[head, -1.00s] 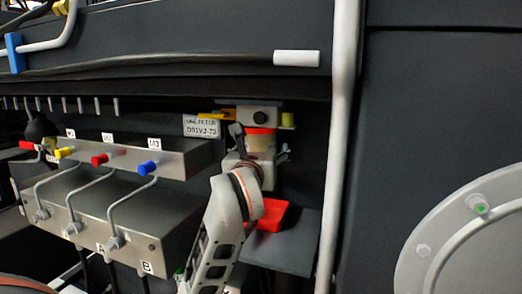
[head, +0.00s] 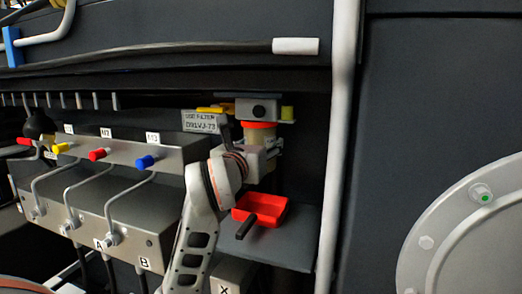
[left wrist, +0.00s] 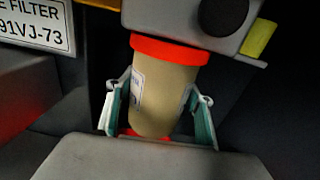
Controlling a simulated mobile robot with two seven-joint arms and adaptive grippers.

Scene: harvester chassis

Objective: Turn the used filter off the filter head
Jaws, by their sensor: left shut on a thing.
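The used filter (head: 259,136) is a tan canister with a red band at its top, hanging upright under the grey filter head (head: 258,109). In the left wrist view the filter (left wrist: 160,95) meets the underside of the filter head (left wrist: 185,18), with no clear gap visible. My left gripper (head: 268,152) comes in from the lower left and is shut on the filter. Its two teal-lined fingers (left wrist: 160,115) press on either side of the canister below the red band. The filter's lower end is partly hidden by the gripper. My right gripper is not in view.
A red tray (head: 275,219) with a dark bar at its front sits on a grey shelf (head: 300,240) below. A valve block with coloured knobs (head: 148,161) and bent pipes stands left of my arm. A pale vertical pipe (head: 338,150) bounds the right.

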